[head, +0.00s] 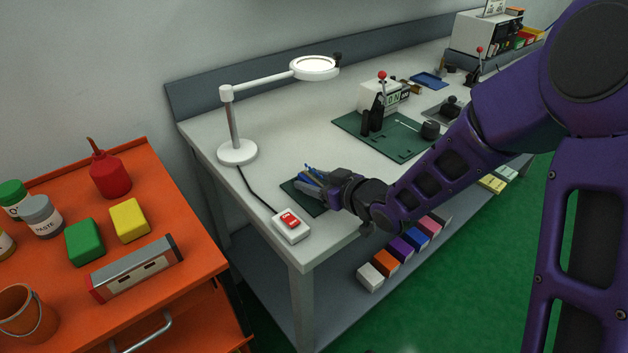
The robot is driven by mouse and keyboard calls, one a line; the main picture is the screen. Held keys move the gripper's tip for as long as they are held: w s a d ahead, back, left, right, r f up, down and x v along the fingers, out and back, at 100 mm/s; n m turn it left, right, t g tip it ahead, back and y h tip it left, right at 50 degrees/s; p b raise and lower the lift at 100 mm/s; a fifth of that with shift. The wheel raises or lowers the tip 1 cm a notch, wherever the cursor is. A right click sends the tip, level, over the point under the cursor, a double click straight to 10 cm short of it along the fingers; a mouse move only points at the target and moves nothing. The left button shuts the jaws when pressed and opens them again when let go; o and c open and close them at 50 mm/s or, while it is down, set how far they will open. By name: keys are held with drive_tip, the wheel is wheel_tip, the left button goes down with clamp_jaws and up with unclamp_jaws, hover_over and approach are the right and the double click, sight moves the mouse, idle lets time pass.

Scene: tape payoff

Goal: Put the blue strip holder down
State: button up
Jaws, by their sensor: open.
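The blue strip holder (307,179) is small and partly hidden at the tips of my gripper. It is at the dark green mat (297,196) near the left front of the grey bench. My gripper (311,182) reaches in from the right, low over this mat, with its jaws open around or beside the blue piece. I cannot tell whether the fingers touch it, or whether it rests fully on the mat. My purple arm covers part of the bench's front edge.
A larger green mat (388,135) with a fixture lies further right. An orange cart (190,285) with bottles and blocks stands left.

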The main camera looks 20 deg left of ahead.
drive_tip(key=shift+r, duration=0.3)
drive_tip(key=p+v, duration=0.2)
drive_tip(key=v, duration=1)
drive_tip(key=shift+s+f, duration=0.15)
drive_tip(key=shift+f, duration=0.05)
